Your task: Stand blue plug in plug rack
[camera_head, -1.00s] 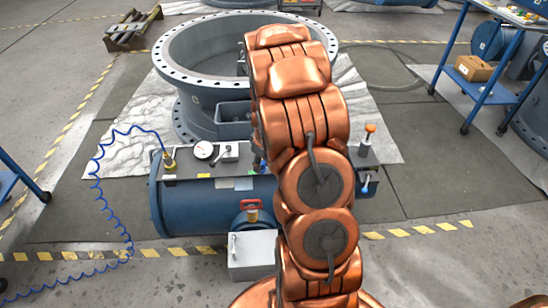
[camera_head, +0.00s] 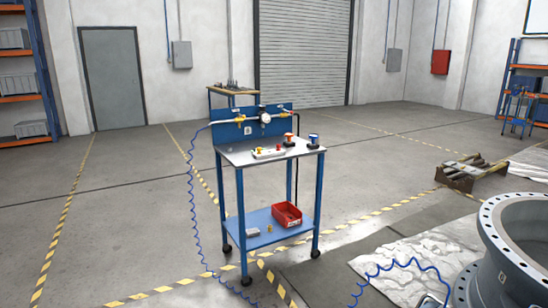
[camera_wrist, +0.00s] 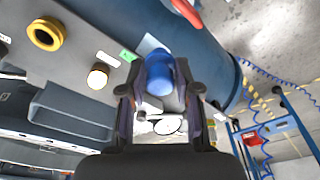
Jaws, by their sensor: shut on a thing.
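The blue plug (camera_wrist: 159,72) shows in the wrist view between the fingers of my gripper (camera_wrist: 160,92). My gripper is shut on the plug; the plug's lower end is not clear. In the head view my arm and gripper are out of sight. A white, low block (camera_head: 268,153) with small red and yellow pieces lies on the top of a blue cart (camera_head: 236,155). It looks like the plug rack, but is too small to make out any holes.
A red-topped piece (camera_head: 289,140) and a blue-topped piece (camera_head: 313,139) stand at the cart top's right. A red bin (camera_head: 287,214) sits on the lower shelf. A blue hose (camera_head: 196,220) hangs beside the cart. A grey flanged ring (camera_head: 520,245) stands at right. Floor around the cart is open.

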